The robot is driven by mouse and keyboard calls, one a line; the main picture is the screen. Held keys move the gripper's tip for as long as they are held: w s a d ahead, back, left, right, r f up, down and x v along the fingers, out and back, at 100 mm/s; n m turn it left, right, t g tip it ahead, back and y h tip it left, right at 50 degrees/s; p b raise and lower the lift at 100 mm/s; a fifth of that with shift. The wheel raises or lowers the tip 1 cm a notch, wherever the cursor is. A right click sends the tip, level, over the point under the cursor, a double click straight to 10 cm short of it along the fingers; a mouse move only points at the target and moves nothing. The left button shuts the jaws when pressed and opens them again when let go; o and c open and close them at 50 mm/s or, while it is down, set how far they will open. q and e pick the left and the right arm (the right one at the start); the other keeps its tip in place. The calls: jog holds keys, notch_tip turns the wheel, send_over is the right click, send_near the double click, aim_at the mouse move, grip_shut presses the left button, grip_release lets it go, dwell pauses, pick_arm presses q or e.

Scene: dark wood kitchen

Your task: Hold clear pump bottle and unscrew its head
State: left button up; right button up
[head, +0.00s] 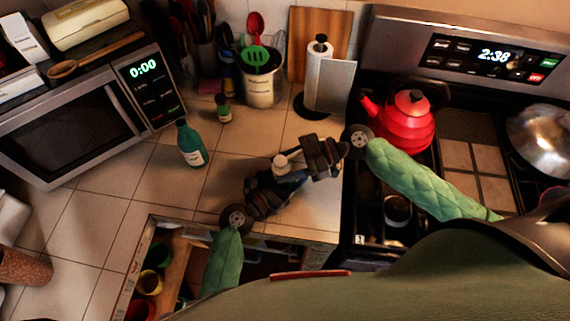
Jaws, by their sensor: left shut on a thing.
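The clear pump bottle (289,177) is over the tiled counter near its front edge, mostly hidden between my two dark grippers. Its pale pump head (281,161) shows at the top. My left gripper (265,192), at the lower left of the bottle, is shut on its body. My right gripper (318,157) is to the right of the pump head, close to it. I cannot tell whether its fingers touch the head or how far apart they are.
A green bottle (190,145) and a small green bottle (223,108) stand behind left. A paper towel holder (317,75) and utensil crock (261,80) stand at the back. The stove with a red kettle (405,122) is right. An open drawer (140,258) is below the counter.

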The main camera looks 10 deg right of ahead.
jog(key=shift+w+n+g, duration=0.2)
jog(key=shift+n+g, duration=0.3)
jog(key=n+g, duration=0.3)
jog(key=g, duration=0.1)
jog(key=shift+h, duration=0.4)
jog(key=n+g+h, duration=0.4)
jog(key=n+g, duration=0.1)
jog(key=g, duration=0.1)
jog(key=shift+n, duration=0.3)
jog(key=shift+s+f+n+g+h, duration=0.1)
jog(key=shift+s+n+g+h, duration=0.05)
jog(key=shift+n+g+h, duration=0.6)
jog(key=o, duration=1)
jog(key=shift+d, duration=0.1)
jog(key=v, duration=0.6)
